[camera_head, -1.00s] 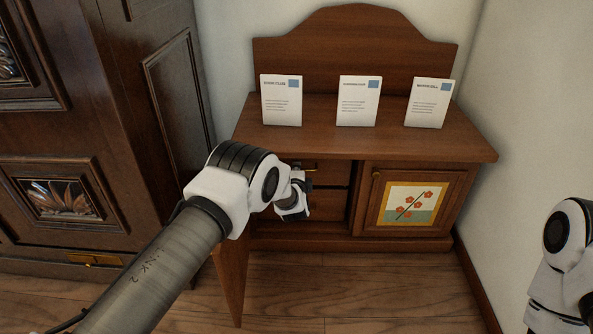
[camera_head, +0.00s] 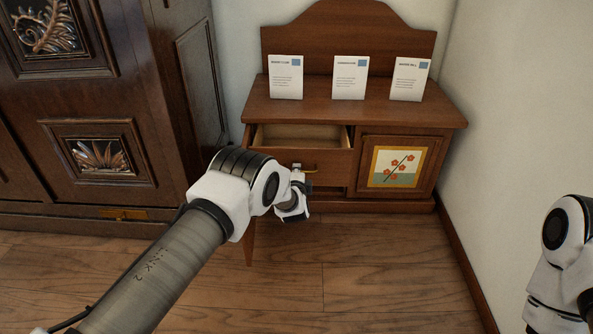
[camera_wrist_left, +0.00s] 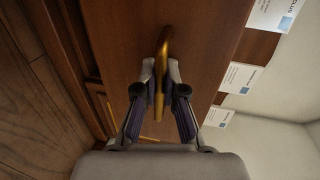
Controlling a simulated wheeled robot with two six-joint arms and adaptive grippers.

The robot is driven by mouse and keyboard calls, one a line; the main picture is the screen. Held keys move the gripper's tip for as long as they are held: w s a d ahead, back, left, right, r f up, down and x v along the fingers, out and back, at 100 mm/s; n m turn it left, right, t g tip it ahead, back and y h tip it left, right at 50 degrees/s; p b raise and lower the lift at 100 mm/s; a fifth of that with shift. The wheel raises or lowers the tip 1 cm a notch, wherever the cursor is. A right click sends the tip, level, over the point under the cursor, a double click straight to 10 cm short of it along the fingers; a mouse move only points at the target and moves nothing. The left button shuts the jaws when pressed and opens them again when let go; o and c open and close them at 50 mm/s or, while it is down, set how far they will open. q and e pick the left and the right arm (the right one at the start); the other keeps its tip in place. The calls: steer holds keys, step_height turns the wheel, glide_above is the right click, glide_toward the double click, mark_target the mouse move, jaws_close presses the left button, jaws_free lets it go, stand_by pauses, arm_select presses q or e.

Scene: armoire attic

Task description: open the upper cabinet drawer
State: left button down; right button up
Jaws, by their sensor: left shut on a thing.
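The upper drawer (camera_head: 312,159) of the low wooden cabinet (camera_head: 400,116) is pulled out, and its pale, empty-looking inside shows from above. My left gripper (camera_head: 298,172) is at the drawer front, partly hidden by its own wrist. In the left wrist view, the left gripper (camera_wrist_left: 159,76) has its two fingers closed on the brass drawer handle (camera_wrist_left: 158,105). The handle also shows beside the gripper in the head view (camera_head: 311,171). The right gripper is out of view; only part of my right arm shows at the right edge.
Three white cards (camera_head: 286,78) stand on the cabinet top. A closed door with a flower picture (camera_head: 397,167) is right of the drawer. A dark carved armoire (camera_head: 100,160) stands at left. The floor in front is clear.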

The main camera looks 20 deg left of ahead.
arm_select(q)
steer(key=shift+s+d, duration=0.15)
steer(key=shift+s, duration=0.25)
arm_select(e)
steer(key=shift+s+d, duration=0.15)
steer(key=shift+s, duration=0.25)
arm_select(q)
steer(key=c, duration=1.5)
jaws_free()
steer(key=shift+c, duration=0.2)
steer(key=shift+s, duration=0.1)
steer(key=v, duration=1.1)
steer(key=shift+s+d, duration=0.15)
steer(key=shift+s, duration=0.15)
steer(key=shift+r, duration=0.1)
